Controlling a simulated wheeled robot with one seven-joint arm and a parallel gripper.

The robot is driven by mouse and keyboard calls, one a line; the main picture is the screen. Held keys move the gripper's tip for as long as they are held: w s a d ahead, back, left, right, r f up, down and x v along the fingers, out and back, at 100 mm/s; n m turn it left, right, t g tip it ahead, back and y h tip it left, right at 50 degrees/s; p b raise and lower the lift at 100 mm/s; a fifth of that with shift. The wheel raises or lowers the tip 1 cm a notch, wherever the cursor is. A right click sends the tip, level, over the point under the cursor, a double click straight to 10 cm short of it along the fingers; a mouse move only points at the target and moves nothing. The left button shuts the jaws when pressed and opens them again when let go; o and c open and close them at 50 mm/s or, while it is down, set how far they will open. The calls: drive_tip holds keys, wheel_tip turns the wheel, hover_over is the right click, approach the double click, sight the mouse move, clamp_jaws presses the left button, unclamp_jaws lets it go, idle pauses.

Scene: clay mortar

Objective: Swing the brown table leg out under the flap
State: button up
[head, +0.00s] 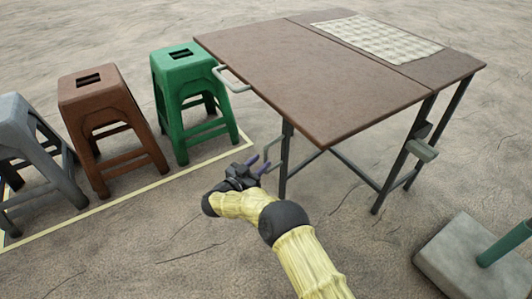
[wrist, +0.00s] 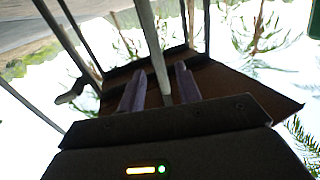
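The table's brown flap (head: 310,80) is up and level with the fixed top, with a pale wire handle (head: 230,79) on its left edge. A dark, slim leg (head: 287,165) stands upright under the flap, with a thin pale pull bar (head: 268,155) on its left side. My gripper (head: 260,165) is beside this bar, low and left of the leg. In the wrist view, its two purple fingers (wrist: 160,88) are apart, with a pale upright bar (wrist: 150,45) running between them. Gaps seem to show beside the bar; contact is unclear. The brown underside (wrist: 215,82) lies beyond.
Grey, brown (head: 95,95) and green (head: 185,70) stools stand at left inside a yellow floor line. A checked cloth (head: 375,38) lies on the fixed top. A grey block base with a green post (head: 505,245) is at lower right.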

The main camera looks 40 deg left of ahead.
drive_tip(key=s+p, duration=0.4)
drive_tip(key=s, duration=0.8)
drive_tip(key=shift+d+p, duration=0.3)
drive_tip(key=shift+d, duration=0.05)
